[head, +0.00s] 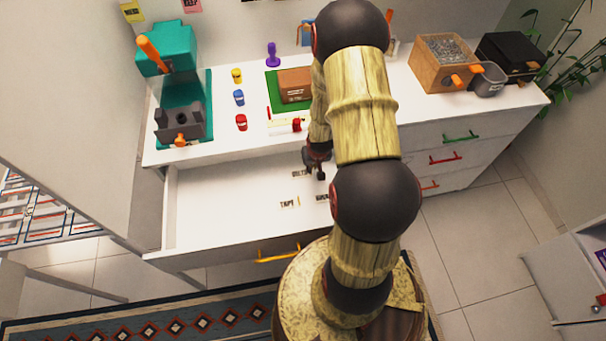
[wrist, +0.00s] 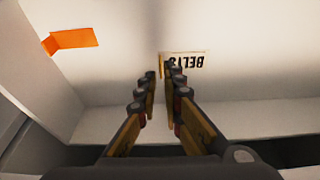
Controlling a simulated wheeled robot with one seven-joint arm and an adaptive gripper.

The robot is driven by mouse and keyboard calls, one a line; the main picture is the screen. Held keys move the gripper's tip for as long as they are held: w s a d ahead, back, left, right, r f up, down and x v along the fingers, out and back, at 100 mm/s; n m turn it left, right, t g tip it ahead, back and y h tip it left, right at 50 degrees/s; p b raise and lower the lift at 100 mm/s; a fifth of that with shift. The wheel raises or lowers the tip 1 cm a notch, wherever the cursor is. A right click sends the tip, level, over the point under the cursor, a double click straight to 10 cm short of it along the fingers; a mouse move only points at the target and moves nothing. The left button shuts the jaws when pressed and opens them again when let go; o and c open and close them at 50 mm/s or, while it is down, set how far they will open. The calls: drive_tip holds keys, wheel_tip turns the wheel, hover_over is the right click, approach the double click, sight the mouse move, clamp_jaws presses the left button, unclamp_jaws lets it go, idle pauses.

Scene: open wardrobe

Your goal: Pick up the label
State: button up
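Three small labels with dark lettering lie in the open white drawer in the head view: one reading BELTS (head: 300,174), one reading TAPE (head: 287,204), and one partly hidden by my arm (head: 322,197). My gripper (head: 318,174) points down into the drawer, just right of the BELTS label. In the wrist view, my gripper (wrist: 161,72) has a narrow gap between its fingertips. The BELTS label (wrist: 187,61) appears upside down just beyond the tips, its yellowish left edge in line with the gap. I cannot tell whether the fingers touch it.
The open drawer (head: 220,205) has an orange handle (head: 278,255). On the dresser top stand a teal machine (head: 175,50), small coloured jars (head: 239,97), a brown box (head: 296,84) and a wooden bin (head: 430,72). An orange piece (wrist: 72,39) shows in the wrist view.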

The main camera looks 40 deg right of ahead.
sight(301, 172)
drive_tip(key=b+x, duration=0.2)
drive_tip(key=x, duration=0.3)
drive_tip(key=shift+w, duration=0.1)
drive_tip(key=shift+r, duration=0.1)
drive_tip(key=shift+c, duration=0.3)
clamp_jaws()
drive_tip(key=shift+r, duration=0.1)
